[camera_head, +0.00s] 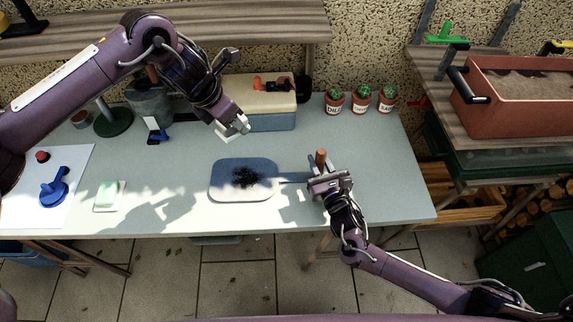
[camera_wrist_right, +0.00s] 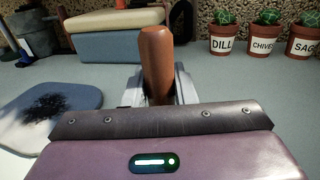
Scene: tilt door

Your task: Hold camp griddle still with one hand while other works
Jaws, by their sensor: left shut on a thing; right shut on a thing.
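The camp griddle (camera_head: 225,187) is a blue-grey rounded plate lying on the table, with a black patch of dirt (camera_head: 245,177) in its middle. The griddle also shows at the left of the right wrist view (camera_wrist_right: 82,97). Its thin rod runs right to a brown wooden handle (camera_head: 320,157), which stands up between my right gripper's fingers (camera_head: 325,180). My right gripper is shut on that handle. My left gripper (camera_head: 234,122) is above and behind the griddle, apart from it, shut on a small pale thing (camera_head: 238,127) whose shape is mostly hidden.
A cream and blue box (camera_head: 270,117) and several potted cacti (camera_head: 360,103) stand at the back. A green soap-like block (camera_head: 108,194) and a blue tool (camera_head: 55,187) lie at the left. A brown sand tray (camera_head: 500,115) sits right. The table around the griddle is clear.

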